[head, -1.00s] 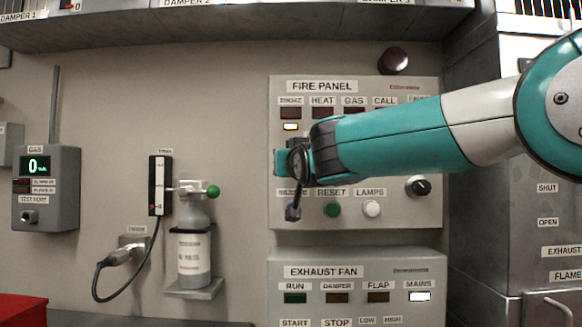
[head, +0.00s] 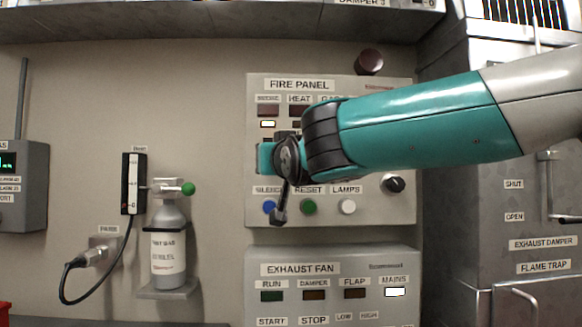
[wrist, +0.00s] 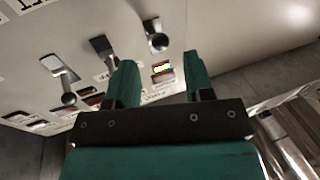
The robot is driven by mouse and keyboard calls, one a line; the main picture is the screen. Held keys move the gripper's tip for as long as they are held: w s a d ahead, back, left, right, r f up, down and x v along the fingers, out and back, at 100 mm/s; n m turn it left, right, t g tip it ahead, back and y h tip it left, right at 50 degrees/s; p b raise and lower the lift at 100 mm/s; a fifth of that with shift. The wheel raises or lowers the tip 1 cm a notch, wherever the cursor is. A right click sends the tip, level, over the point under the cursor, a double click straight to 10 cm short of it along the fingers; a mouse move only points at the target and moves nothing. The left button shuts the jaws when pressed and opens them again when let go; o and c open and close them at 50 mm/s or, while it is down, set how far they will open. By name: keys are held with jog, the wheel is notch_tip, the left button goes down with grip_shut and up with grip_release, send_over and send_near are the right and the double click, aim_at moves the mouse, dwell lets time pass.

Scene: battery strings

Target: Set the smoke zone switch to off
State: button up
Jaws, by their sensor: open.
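The fire panel (head: 258,212) is on the wall in the head view. Its smoke column (head: 268,110) is at the upper left, with a dark window and a small lit lamp (head: 268,124) below. My arm covers the middle of the panel, where no zone switch can be made out. The wrist view shows several switch levers: a left one (wrist: 62,80), a middle one (wrist: 104,47) and a right one (wrist: 155,36). I cannot tell which is the smoke switch. My gripper (wrist: 159,62) is open and empty, its two teal fingers apart, near the levers.
Blue (head: 269,207), green (head: 308,207) and white (head: 348,207) buttons and a black knob (head: 393,184) lie along the panel's lower part. The exhaust fan panel (head: 330,258) is below. A gas bottle (head: 168,250) stands on a bracket at left. Metal cabinetry is at right.

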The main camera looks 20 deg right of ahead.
jog(key=s+b, duration=0.2)
jog(key=s, duration=0.9)
jog(key=shift+s+a+f, duration=0.15)
jog(key=shift+a+f, duration=0.05)
jog(key=shift+f, duration=0.25)
notch_tip(320, 180, down, 18)
jog(key=s+a+n+g+y, duration=0.3)
jog(key=g, duration=0.5)
jog(key=s+f+n+g+y, duration=0.2)
jog(key=s+f+n+g, duration=0.2)
jog(key=s+f+g, duration=0.9)
jog(key=s+a+r+t+p, duration=0.1)
jog(key=s+r+p, duration=0.4)
jog(key=r+p, duration=0.6)
jog(key=t+p, duration=0.1)
jog(key=p, duration=0.2)
jog(key=shift+s+r, duration=0.25)
jog(key=shift+s, duration=0.15)
